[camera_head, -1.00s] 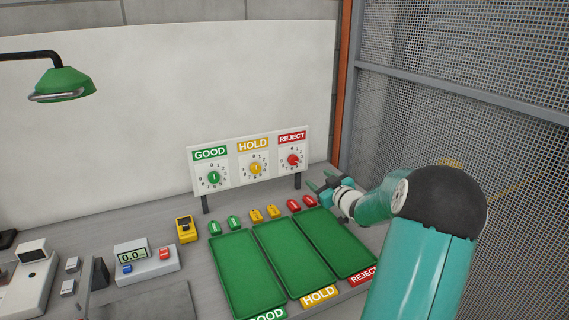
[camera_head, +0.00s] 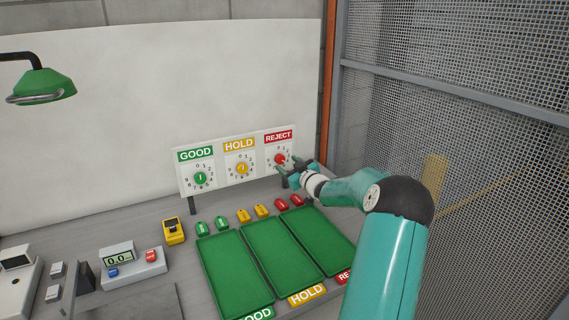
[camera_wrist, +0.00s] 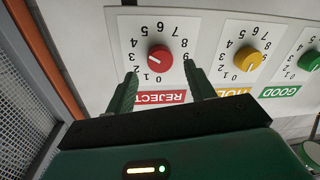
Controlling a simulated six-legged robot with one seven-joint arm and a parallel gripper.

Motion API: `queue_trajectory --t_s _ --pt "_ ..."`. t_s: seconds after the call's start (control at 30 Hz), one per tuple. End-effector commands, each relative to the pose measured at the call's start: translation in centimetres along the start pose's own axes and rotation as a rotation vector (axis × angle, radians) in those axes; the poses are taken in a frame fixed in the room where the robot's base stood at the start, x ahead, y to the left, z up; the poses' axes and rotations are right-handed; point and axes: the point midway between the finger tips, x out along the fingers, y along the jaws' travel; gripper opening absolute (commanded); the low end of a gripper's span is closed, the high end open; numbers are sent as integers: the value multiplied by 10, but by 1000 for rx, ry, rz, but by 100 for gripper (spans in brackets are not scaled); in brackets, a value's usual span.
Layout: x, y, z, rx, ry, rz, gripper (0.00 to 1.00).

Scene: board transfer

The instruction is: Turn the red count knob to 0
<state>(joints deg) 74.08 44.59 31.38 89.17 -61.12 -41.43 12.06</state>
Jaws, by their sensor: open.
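The red count knob (camera_wrist: 160,57) sits on the REJECT dial of the white panel (camera_head: 180,172). In the wrist view the dial is upside down. A short pale mark on the knob points left, roughly toward the 3, but I cannot read it exactly. In the head view the red knob (camera_head: 280,159) is just left of my gripper (camera_head: 294,170). In the wrist view my gripper (camera_wrist: 160,73) is open, its two fingers pointing toward the dial, one to each side of the knob's lower part in the picture. I see no contact with the knob.
The yellow HOLD knob (camera_wrist: 246,60) and green GOOD knob (camera_wrist: 311,60) are beside it. Red tags (camera_head: 289,202) and green trays (camera_head: 237,275) lie below the panel. A mesh fence (camera_head: 440,120) stands at the right.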

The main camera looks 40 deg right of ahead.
Motion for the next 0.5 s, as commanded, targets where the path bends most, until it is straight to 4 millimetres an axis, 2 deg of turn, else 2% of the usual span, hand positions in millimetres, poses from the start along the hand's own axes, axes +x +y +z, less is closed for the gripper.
queue_trajectory --t_s 0.1,0.2,0.5 --pt "18 -1 0 1 2 -3 54" --pt "25 0 0 2 1 -1 54" --pt "28 0 0 1 0 -1 54"
